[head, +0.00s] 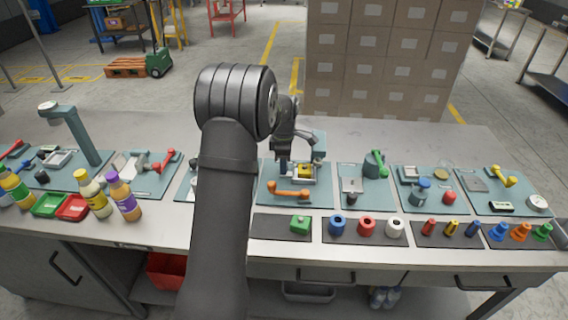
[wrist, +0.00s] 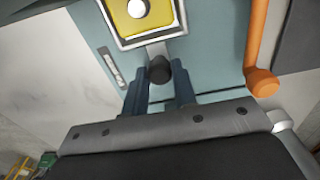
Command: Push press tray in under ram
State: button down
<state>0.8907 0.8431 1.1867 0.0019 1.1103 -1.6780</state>
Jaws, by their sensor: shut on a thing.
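The press tray (head: 313,180) is a pale tray holding a yellow block (head: 304,170). In the wrist view the tray rim (wrist: 183,17) is at the top, around the yellow block (wrist: 125,24) with its round white centre. A short bar joins the tray to a black knob (wrist: 159,68). My gripper (wrist: 160,82) is shut on this knob, one blue-grey finger on each side. In the head view my gripper (head: 284,165) is at the tray's left, partly hidden by my arm. The teal press frame (head: 320,142) stands behind the tray; the ram itself cannot be made out.
An orange lever (head: 290,193) lies in front of the tray on the same teal mat; it shows at right in the wrist view (wrist: 256,45). A green block (head: 300,223) sits on a dark mat in front. Other fixtures stand on both sides. The bench behind is clear.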

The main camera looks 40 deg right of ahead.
jog(key=shift+s+d, duration=1.55)
jog(key=shift+d, duration=0.05)
jog(key=c, duration=1.2)
grip_release()
jog(key=shift+s, duration=0.1)
jog(key=shift+o, duration=0.2)
notch_tip(320, 180, up, 18)
jog(key=shift+f, duration=0.25)
jog(key=shift+f, duration=0.1)
send_near(295, 174)
jog(key=f, duration=0.5)
jog(key=shift+s+d+f, duration=0.15)
jog(key=shift+s+d, duration=0.05)
jog(key=shift+w+a, duration=0.1)
jog(key=shift+a, duration=0.05)
